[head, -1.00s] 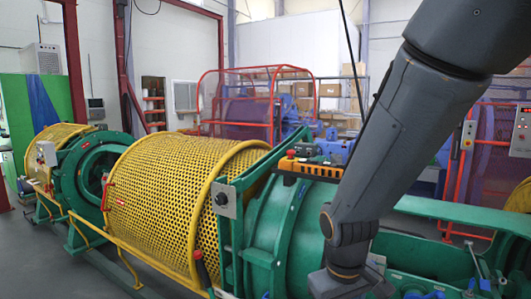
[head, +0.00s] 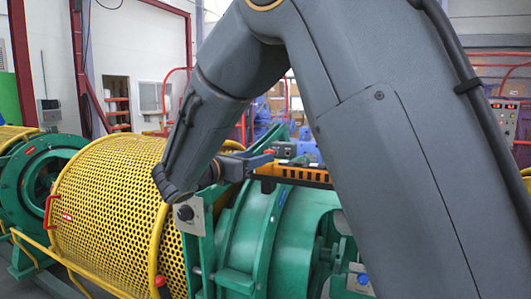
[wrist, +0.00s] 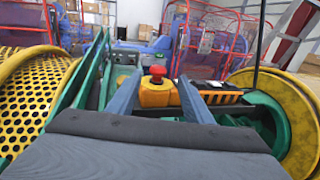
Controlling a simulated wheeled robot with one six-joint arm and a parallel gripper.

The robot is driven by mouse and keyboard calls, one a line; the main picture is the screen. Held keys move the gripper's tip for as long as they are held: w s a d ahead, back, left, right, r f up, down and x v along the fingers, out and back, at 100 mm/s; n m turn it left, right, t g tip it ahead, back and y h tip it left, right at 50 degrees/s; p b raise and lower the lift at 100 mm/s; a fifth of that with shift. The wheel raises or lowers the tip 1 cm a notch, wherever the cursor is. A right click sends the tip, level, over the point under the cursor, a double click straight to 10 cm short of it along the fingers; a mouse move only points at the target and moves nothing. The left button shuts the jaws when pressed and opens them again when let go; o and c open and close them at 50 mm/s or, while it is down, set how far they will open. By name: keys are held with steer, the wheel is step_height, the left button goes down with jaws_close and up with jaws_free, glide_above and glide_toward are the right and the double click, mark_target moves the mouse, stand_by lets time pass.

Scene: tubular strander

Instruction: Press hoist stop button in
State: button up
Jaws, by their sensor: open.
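The hoist stop button is a red mushroom head (wrist: 157,71) on the yellow end of a hoist pendant (wrist: 155,93), and it stands up out of the box. In the head view the orange-and-black pendant (head: 293,173) lies along the top of the green machine. My gripper (wrist: 159,77) is open and empty. In the wrist view its two blue-grey fingers point forward, with the button and yellow end between them in the picture; I cannot tell whether they touch. In the head view my gripper (head: 262,159) reaches toward the pendant's left end; the button is hardly visible there.
A yellow perforated guard (head: 110,200) stands left of the gripper. A green upright plate with a grey knob panel (head: 187,217) is close below my wrist. A dark cable (wrist: 258,45) rises right of the pendant. Red-framed mesh guards (wrist: 207,35) stand behind.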

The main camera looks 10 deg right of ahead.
mark_target(269, 150)
steer(key=shift+p+x, duration=1.15)
steer(key=shift+x, duration=2.55)
steer(key=shift+w+a, duration=0.1)
steer(key=shift+w, duration=0.05)
